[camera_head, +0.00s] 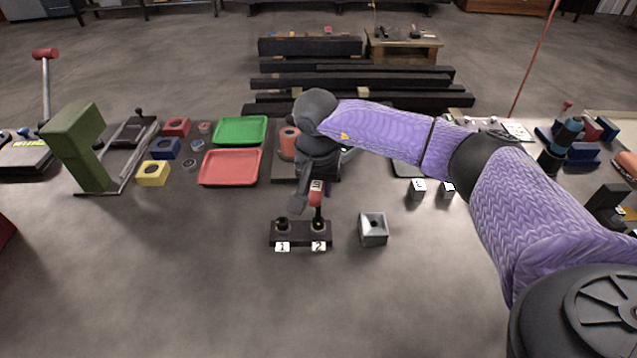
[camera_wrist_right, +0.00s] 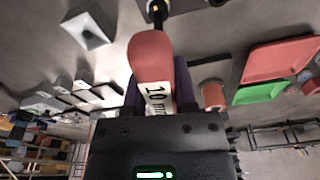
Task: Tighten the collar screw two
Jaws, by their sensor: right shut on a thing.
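A dark block with two collar posts labelled 1 and 2 (camera_head: 300,240) sits on the floor in the head view. Collar screw two (camera_head: 318,226) is at its right end, and collar screw one (camera_head: 282,222) at its left. My right gripper (camera_head: 312,187) is shut on a red-handled driver (camera_head: 315,199), marked "10 mm" in the right wrist view (camera_wrist_right: 152,60). The driver stands upright over post 2, its dark shaft reaching down to it. Whether it is seated on the screw is hard to tell. My left gripper is out of view.
A grey square block with a hole (camera_head: 373,238) stands right of the collar block. A red tray (camera_head: 230,182) and a green tray (camera_head: 240,142) lie behind left. Small labelled cubes (camera_head: 418,194) stand to the right. The floor in front is clear.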

